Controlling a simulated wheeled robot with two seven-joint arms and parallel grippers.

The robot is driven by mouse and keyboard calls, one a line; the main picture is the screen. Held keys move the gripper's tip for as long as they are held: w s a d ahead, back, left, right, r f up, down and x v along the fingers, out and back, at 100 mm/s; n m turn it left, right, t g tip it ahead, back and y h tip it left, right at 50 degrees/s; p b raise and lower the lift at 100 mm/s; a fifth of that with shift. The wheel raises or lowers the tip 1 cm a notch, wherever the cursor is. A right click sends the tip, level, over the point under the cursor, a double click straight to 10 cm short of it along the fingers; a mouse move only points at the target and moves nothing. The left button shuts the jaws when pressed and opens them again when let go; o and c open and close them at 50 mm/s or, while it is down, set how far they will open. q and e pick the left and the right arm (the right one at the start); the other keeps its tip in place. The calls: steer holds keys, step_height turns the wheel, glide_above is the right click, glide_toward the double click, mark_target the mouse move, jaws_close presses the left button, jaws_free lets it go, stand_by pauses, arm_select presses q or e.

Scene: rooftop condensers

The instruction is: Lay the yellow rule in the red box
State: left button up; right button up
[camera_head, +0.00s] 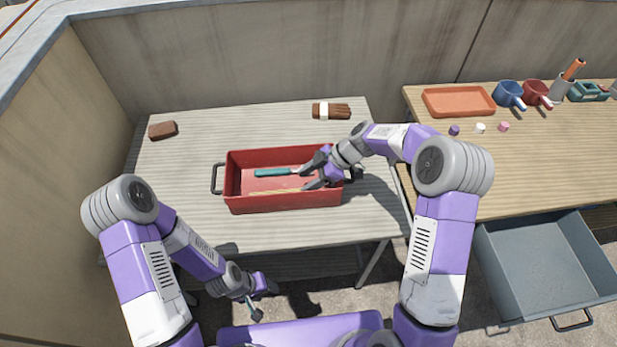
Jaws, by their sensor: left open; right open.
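The red box (282,203) stands on the grey slatted table, with a dark handle at its left end. A thin yellow rule (274,191) lies inside it, along the front part of its floor. Its right end is near my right gripper's finger, and I cannot tell if they touch. My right gripper (306,177) is open over the right part of the box, its fingers pointing left. My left gripper (262,302) is open and empty, low in front of the table. The box's right end is partly hidden by my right arm.
A teal-handled tool (272,172) lies in the box behind the rule. A brown block (162,130) and a brown bundle with a white band (331,111) lie on the table. At right, a wooden bench holds an orange tray (458,101), mugs and small items; a drawer (545,262) stands open below.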

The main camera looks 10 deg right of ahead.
steer(key=shift+r+p, duration=0.55)
steer(key=shift+r, duration=0.1)
steer(key=p+v, duration=0.1)
steer(key=v, duration=1)
steer(key=shift+d+p, duration=0.35)
steer(key=shift+r, duration=0.1)
